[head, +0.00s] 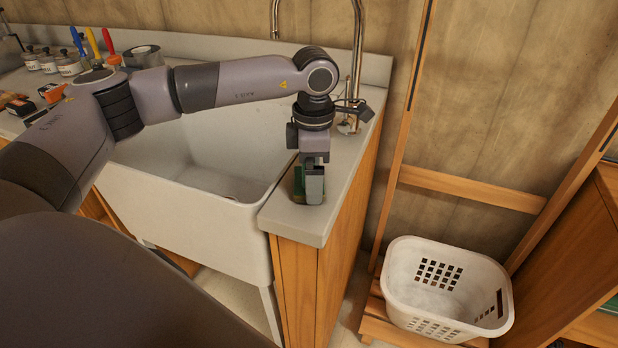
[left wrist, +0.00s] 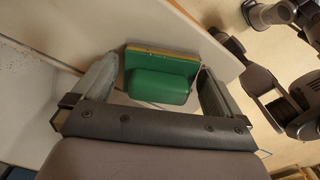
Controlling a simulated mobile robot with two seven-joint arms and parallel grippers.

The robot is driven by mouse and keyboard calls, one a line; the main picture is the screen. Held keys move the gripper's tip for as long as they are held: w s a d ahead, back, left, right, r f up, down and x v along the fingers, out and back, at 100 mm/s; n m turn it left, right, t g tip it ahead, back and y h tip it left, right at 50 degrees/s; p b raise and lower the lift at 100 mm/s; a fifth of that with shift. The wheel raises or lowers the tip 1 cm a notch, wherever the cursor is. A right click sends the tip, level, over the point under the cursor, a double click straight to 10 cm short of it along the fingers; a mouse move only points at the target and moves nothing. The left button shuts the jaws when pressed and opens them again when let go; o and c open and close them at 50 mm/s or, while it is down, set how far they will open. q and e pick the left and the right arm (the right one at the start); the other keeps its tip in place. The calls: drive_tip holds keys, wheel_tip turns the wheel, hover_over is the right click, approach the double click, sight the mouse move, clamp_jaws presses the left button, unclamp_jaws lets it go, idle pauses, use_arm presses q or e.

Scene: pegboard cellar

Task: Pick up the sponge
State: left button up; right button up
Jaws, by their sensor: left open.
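The sponge (left wrist: 162,86) is green with a thin yellowish edge along its far side in the left wrist view. It is on the light worktop at the right of the sink, where a green sliver of it (head: 298,182) shows in the head view beside my left gripper (head: 309,186). My left gripper (left wrist: 158,66) is open and points down, with one finger on each side of the sponge. Small gaps seem to show between the fingers and the sponge.
The white sink (head: 200,215) lies left of the worktop strip (head: 328,210), whose front and right edges are close to the gripper. A tall faucet (head: 357,60) stands behind. A white laundry basket (head: 450,285) sits lower at the right. Jars and tools crowd the far left.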

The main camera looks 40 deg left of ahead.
use_arm(q)
drive_tip(key=shift+f, duration=0.25)
drive_tip(key=c, duration=1.1)
drive_tip(key=shift+c, duration=0.2)
drive_tip(key=shift+r, duration=0.1)
wheel_tip(320, 180, up, 20)
